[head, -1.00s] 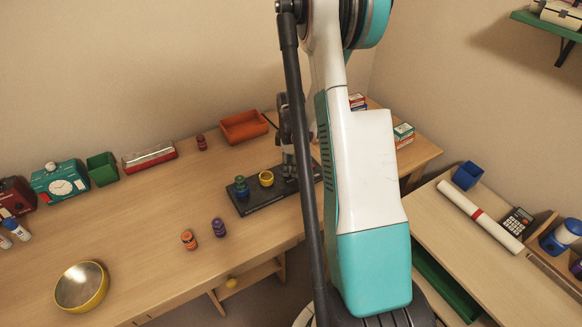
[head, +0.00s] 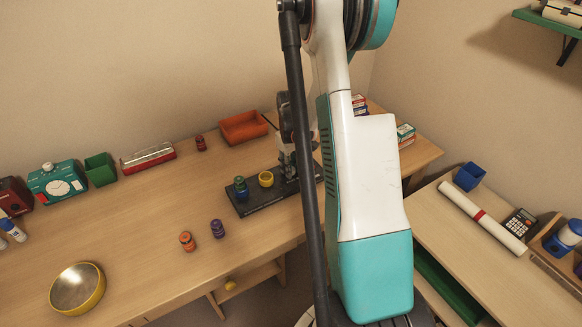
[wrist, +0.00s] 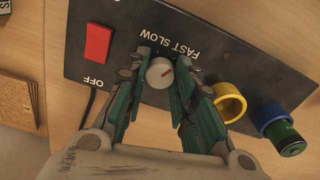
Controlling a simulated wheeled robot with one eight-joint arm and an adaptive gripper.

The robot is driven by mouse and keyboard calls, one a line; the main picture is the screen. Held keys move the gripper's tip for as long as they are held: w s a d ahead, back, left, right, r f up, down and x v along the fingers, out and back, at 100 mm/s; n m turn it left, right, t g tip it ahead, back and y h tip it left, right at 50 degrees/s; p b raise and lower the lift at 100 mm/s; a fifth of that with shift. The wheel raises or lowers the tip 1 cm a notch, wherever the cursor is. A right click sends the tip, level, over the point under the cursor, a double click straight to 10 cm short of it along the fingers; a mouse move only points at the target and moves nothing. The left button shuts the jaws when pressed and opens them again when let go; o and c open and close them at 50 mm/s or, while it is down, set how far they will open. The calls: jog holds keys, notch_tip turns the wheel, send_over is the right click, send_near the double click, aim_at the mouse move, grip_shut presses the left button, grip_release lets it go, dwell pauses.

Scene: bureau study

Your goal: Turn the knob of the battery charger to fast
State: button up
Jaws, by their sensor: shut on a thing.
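The battery charger is a long black box (head: 256,203) on the desk. In the wrist view its dark panel (wrist: 225,62) carries a round grey knob (wrist: 160,73) with a red mark. My gripper (wrist: 160,80) is shut on the knob, one green-sided finger on each side. FAST and SLOW are printed upside down just above the knob. The red mark points up and right, toward the right end of that lettering. In the head view my gripper (head: 288,174) is partly hidden at the charger's right part.
On the charger are a red switch (wrist: 98,43) marked OFF, a yellow ring holder (wrist: 229,102) and a blue holder (wrist: 270,116) with a green battery (wrist: 288,140). An orange tray (head: 243,128) stands behind. Orange (head: 187,241) and purple (head: 217,229) batteries stand in front.

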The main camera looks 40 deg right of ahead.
jog(key=shift+m, duration=0.3)
jog(key=o, duration=1.1)
jog(key=shift+r, duration=0.1)
notch_tip(320, 180, up, 12)
jog(key=shift+f, duration=0.1)
dwell(0.4)
